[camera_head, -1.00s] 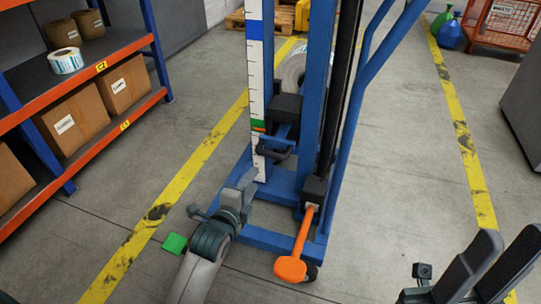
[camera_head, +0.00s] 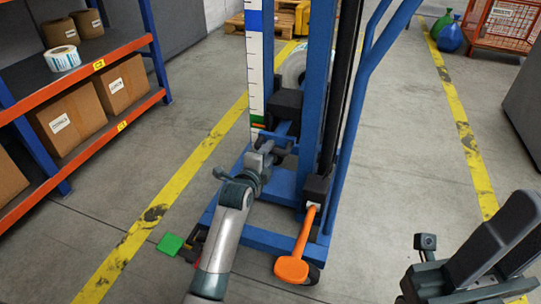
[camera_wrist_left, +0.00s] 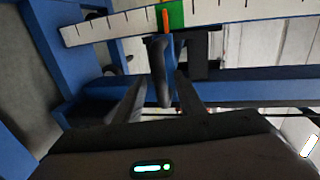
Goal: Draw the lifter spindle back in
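The blue lifter (camera_head: 310,110) stands upright in the middle of the head view. A dark carriage block (camera_head: 285,103) sits on its mast, with a white reel (camera_head: 294,65) partly hidden behind. A dark bar-shaped handle (camera_wrist_left: 160,65) shows in the left wrist view, by the scale. My left gripper (camera_head: 266,155) is at this handle, low in front of the mast. In the left wrist view, its two fingers (camera_wrist_left: 160,98) are apart, on either side of the handle's end. The spindle itself cannot be made out. My right gripper (camera_head: 515,235) is open and empty at the lower right.
The white scale (camera_head: 255,75) has blue and green bands; an orange pointer (camera_wrist_left: 165,20) lies at the green band. An orange lever (camera_head: 292,268) and a green pedal (camera_head: 170,244) are low at the front. Shelves (camera_head: 100,68) stand left.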

